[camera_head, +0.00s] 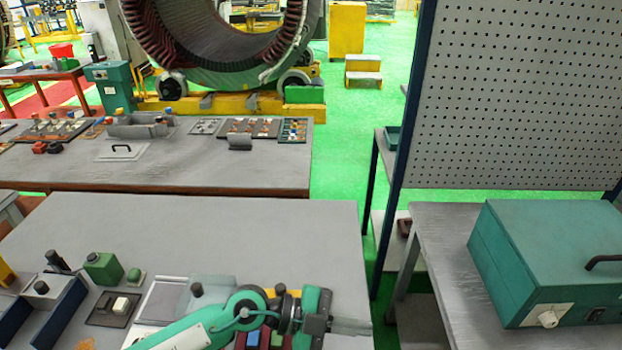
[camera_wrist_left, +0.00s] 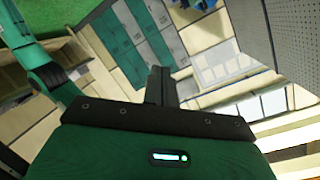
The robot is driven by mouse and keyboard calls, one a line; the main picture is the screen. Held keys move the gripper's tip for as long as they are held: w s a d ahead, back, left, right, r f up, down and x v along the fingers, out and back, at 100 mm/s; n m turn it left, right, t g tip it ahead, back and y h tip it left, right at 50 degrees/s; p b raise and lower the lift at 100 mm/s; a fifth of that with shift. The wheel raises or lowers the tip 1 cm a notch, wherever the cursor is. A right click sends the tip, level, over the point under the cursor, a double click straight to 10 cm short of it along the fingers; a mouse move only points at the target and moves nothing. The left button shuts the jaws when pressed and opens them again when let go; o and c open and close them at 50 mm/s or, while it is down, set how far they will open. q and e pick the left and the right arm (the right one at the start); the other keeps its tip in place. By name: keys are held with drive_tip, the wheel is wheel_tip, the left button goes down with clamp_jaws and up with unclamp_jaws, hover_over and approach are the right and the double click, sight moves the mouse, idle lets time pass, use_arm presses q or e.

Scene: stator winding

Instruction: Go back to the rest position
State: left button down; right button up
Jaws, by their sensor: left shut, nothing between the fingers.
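My left arm comes in from the bottom of the head view, low over the front grey table (camera_head: 230,220). My left gripper (camera_head: 345,326) lies near that table's right edge and points right. Its fingers are shut and empty. In the left wrist view the shut fingers (camera_wrist_left: 161,86) stand together above the dark gripper body, with nothing between them. My right gripper is in neither view.
The front table holds a green box (camera_head: 103,268), a dark blue tray (camera_head: 55,318) and small parts at the left. A teal case (camera_head: 545,255) stands on the right bench (camera_head: 440,245), before a pegboard (camera_head: 520,100). A large stator (camera_head: 215,45) stands behind the rear table (camera_head: 210,165).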

use_arm(q)
wheel_tip(320, 180, up, 8)
drive_tip(key=w+n+t+h, duration=0.2)
drive_tip(key=n+t+h, duration=0.2)
drive_tip(key=t, duration=0.1)
drive_tip(key=w+a+r+n+t+y, duration=0.35)
drive_tip(key=w+a+n+t, duration=0.25)
drive_tip(key=a+n+t, duration=0.5)
drive_tip(key=s+a+f+n+y, duration=0.1)
drive_tip(key=a+f+n+y, duration=1)
drive_tip(key=a+f+y, duration=0.4)
drive_tip(key=s+a+f+m+g, duration=0.1)
drive_tip(key=s+a+f+g, duration=0.1)
drive_tip(key=s+f+g, duration=0.6)
drive_tip(key=s+a+f+g, duration=0.3)
drive_tip(key=s+f, duration=0.1)
drive_tip(key=s, duration=0.8)
wheel_tip(320, 180, down, 35)
drive_tip(key=g+b, duration=0.1)
drive_tip(key=b, duration=0.1)
drive_tip(key=s+a+f+g+y+b, duration=0.1)
drive_tip(key=s+a+f+b, duration=0.1)
drive_tip(key=s+f, duration=1.7)
drive_tip(key=shift+s+a+f+g, duration=0.3)
drive_tip(key=shift+a+f, duration=0.25)
drive_tip(key=shift+f, duration=0.15)
